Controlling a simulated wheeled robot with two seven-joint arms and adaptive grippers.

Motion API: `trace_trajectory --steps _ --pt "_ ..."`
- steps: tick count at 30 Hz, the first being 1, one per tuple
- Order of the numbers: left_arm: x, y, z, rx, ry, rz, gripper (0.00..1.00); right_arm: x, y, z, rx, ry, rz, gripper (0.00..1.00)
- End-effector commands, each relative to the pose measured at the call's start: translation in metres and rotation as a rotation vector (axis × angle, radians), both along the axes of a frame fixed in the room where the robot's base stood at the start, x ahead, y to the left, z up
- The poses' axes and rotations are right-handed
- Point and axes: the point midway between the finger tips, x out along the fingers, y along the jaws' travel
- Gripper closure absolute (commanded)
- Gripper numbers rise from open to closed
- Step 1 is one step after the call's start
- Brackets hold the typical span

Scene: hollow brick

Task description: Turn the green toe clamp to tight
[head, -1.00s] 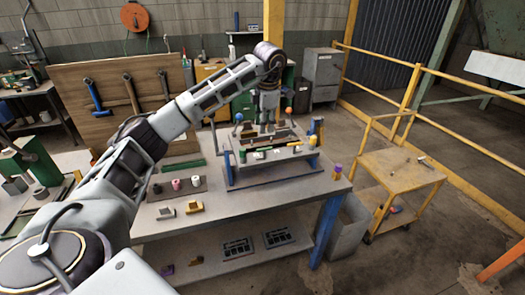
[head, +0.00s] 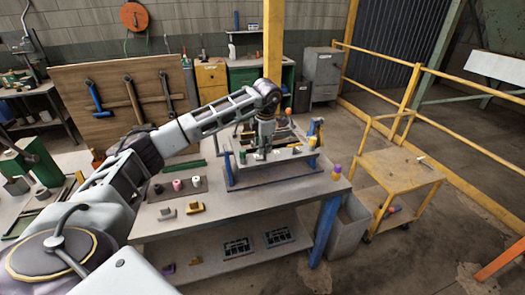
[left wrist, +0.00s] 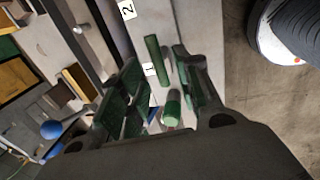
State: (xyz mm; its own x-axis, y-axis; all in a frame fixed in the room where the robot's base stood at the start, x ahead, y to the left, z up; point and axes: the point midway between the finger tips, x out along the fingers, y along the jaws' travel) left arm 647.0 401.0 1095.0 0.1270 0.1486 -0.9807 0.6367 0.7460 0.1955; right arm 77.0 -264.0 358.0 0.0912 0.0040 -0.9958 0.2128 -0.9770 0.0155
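The fixture (head: 275,183) stands on the workbench, with small coloured parts along its front beam. My left gripper (head: 264,152) is low over this beam, pointing down; its fingertips are small there. In the left wrist view, my left gripper (left wrist: 158,75) is open, with a finger on each side of a green bar (left wrist: 153,52) and a short green cylinder (left wrist: 172,110). These look like parts of the green toe clamp. I cannot tell whether the fingers touch them. A small green part (head: 242,156) also shows at the beam's left end. My right gripper is not in view.
Labels "1" (left wrist: 149,69) and "2" (left wrist: 127,9) mark the pale beam. A yellow cart (head: 400,175) stands to the right.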

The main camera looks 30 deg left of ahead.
Motion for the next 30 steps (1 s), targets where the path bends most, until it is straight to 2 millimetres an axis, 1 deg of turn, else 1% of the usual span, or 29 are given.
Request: trace_trajectory --steps 3,9,14,22,30 --pt "0.001 0.002 -0.015 0.0 0.003 0.0 0.66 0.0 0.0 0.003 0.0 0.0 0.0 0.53" --pt "0.004 0.004 -0.031 0.0 0.001 0.0 0.66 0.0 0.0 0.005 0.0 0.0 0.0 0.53" --pt "0.004 0.005 -0.036 0.0 0.0 0.0 0.66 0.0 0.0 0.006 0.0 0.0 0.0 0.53" --pt "0.005 0.005 -0.037 0.0 0.0 0.0 0.66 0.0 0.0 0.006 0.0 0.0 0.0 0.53" --pt "0.005 0.006 -0.036 0.001 -0.001 0.001 1.0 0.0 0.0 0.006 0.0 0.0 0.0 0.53"
